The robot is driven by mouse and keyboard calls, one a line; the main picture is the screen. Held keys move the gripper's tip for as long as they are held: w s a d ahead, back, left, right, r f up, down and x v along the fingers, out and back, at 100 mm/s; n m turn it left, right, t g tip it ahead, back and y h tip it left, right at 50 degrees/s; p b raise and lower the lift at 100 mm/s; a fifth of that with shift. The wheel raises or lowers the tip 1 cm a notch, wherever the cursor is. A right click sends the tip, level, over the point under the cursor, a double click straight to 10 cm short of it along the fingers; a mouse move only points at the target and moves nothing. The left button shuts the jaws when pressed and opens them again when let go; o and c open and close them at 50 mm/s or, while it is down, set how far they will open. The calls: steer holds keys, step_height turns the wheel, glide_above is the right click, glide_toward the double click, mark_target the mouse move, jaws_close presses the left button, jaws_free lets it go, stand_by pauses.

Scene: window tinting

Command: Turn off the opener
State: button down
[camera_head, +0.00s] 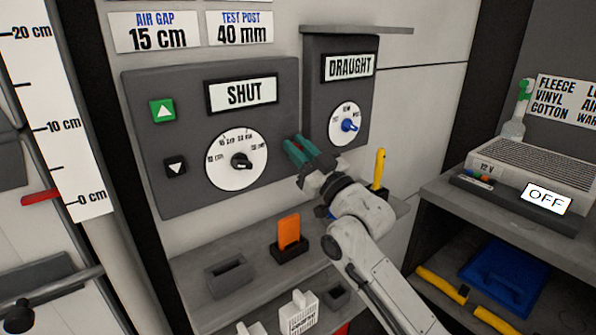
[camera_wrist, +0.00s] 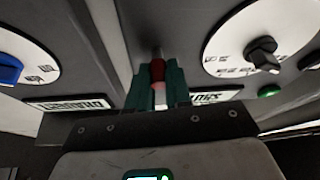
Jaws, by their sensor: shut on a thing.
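The opener panel (camera_head: 187,192) is a dark grey box on the wall, with a SHUT display (camera_head: 243,93), a green up-arrow button (camera_head: 162,110), a black down-arrow button (camera_head: 176,167) and a white dial with a black knob (camera_head: 240,161). My gripper (camera_head: 295,149) has green fingers at the opener panel's right edge, beside the draught panel (camera_head: 318,84). In the wrist view its fingers are shut on a small red and pale stick-like part (camera_wrist: 158,73) between the two panels. The fingers hide much of it, and how it is mounted is unclear.
The draught dial has a blue knob (camera_head: 349,125) just right of my gripper. Below, a grey shelf (camera_head: 225,313) carries an orange block (camera_head: 288,230) in a dark holder. A yellow-handled tool (camera_head: 379,168) stands close to my wrist. A device reading OFF (camera_head: 547,199) sits at the right.

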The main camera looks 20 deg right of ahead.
steer(key=shift+f+n+t+y+b, duration=0.3)
steer(key=shift+f+t+y+b, duration=0.6)
steer(key=shift+b, duration=3.55)
steer(key=shift+f+t+b, duration=0.1)
steer(key=shift+t+b, duration=0.4)
steer(key=shift+b, duration=0.4)
steer(key=shift+w+t+y+b, duration=0.1)
steer(key=shift+t+y+b, duration=0.2)
steer(key=shift+b, duration=0.75)
steer(key=c, duration=1.1)
jaws_free()
steer(key=shift+r, duration=0.2)
steer(key=shift+o, duration=0.2)
steer(key=v, duration=0.7)
steer(key=shift+f, duration=0.2)
steer(key=shift+d, duration=0.1)
